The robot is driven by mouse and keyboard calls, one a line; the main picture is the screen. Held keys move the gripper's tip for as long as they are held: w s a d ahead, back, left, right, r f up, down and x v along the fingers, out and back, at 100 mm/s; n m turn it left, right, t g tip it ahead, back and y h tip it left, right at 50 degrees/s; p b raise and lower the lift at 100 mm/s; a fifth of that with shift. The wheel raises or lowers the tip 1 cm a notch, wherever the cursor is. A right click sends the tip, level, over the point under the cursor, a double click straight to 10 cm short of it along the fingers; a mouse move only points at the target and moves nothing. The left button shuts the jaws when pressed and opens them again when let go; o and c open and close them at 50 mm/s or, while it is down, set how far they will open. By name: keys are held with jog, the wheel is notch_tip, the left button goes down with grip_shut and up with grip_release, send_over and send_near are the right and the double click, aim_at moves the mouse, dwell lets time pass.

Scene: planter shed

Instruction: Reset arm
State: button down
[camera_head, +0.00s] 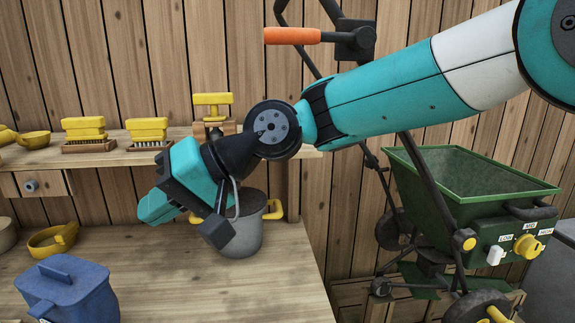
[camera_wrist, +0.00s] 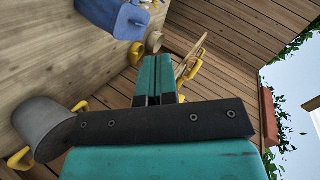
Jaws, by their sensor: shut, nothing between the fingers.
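My gripper (camera_head: 154,206) is on my teal arm, held above the wooden workbench and pointing left and a little down. In the wrist view, its two teal fingers (camera_wrist: 154,75) are together with nothing between them. A grey pot (camera_head: 247,238) with yellow handles stands on the bench just behind and right of my gripper, partly hidden by my wrist. It also shows at the left of the wrist view (camera_wrist: 42,128).
A blue lidded container (camera_head: 68,290) stands at the bench's front left. A shelf (camera_head: 110,158) behind holds yellow-topped brushes (camera_head: 147,130) and a yellow scoop (camera_head: 34,140). A green spreader (camera_head: 470,185) with an orange-handled bar (camera_head: 292,36) stands at the right. The bench's front middle (camera_head: 200,290) is clear.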

jog(key=s+d+f+t+h, duration=0.15)
jog(key=s+d, duration=0.25)
jog(key=d, duration=0.7)
jog(key=s+d+f+h, duration=0.3)
jog(key=d, duration=0.7)
jog(key=s+d+f+t+h, duration=0.1)
jog(key=s+d+f+h, duration=0.25)
jog(key=d, duration=0.75)
notch_tip(320, 180, up, 15)
jog(key=s+p, duration=0.2)
jog(key=p, duration=1.3)
jog(key=shift+d+y, duration=0.3)
jog(key=shift+d, duration=0.15)
jog(key=shift+a, duration=0.1)
